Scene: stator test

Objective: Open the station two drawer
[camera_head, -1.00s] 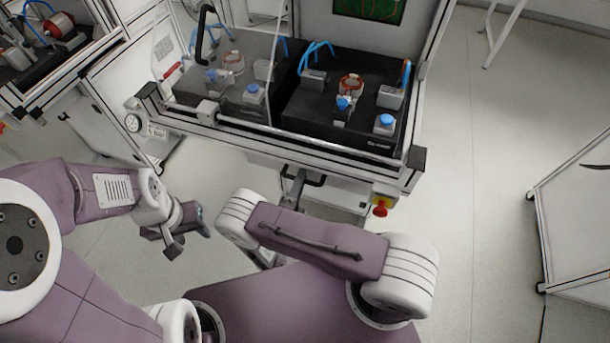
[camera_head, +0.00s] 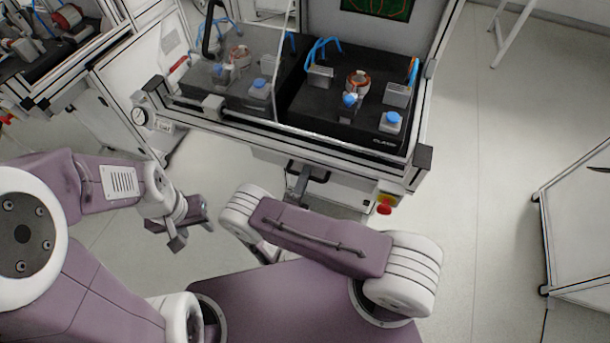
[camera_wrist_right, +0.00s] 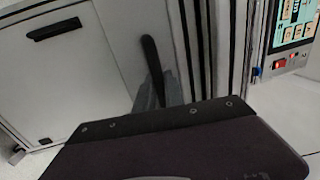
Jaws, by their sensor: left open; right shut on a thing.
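The station (camera_head: 270,118) stands ahead of me in the head view, with a clear cover and a black fixture plate on top. A white front panel (camera_head: 345,187) below its front rail carries a dark bar handle (camera_head: 318,172). I cannot tell how far the drawer stands out. My left gripper (camera_head: 187,225) is open and empty, apart from the station.
A red emergency button (camera_head: 384,209) sits on the station's front right. Another station (camera_head: 45,60) stands at the upper left. A white cart (camera_head: 580,240) is at the right, with free floor before it.

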